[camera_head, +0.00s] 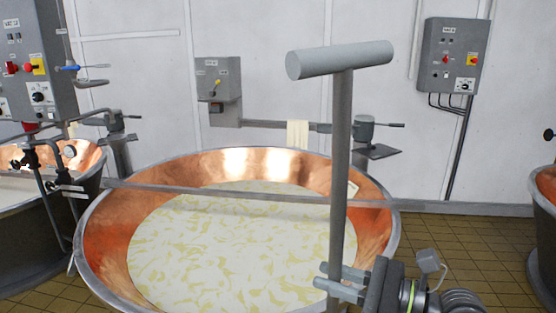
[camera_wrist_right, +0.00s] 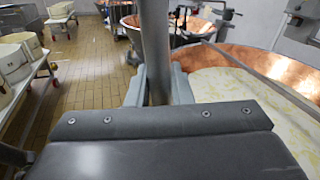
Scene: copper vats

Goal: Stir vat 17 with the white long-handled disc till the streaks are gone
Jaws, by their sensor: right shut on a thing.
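A large copper vat (camera_head: 105,245) fills the middle of the head view, holding pale milky liquid (camera_head: 225,245) with yellowish streaks across its surface. Its number cannot be read. My right gripper (camera_head: 340,284) is shut on a grey upright pole with a T-shaped top (camera_head: 340,60), at the vat's front right. The pole (camera_wrist_right: 156,50) also stands between the fingers in the right wrist view, with the vat (camera_wrist_right: 245,60) to its right. The pole's lower end is out of view, so no white disc shows. My left gripper is not in view.
A thin grey bar (camera_head: 240,195) crosses over the vat. Control boxes (camera_head: 450,55) hang on the white wall. Other copper vats stand left (camera_head: 85,160) and right (camera_head: 546,185). Tiled floor (camera_wrist_right: 95,75) lies open left of the pole, beside white tubs (camera_wrist_right: 15,60) on a cart.

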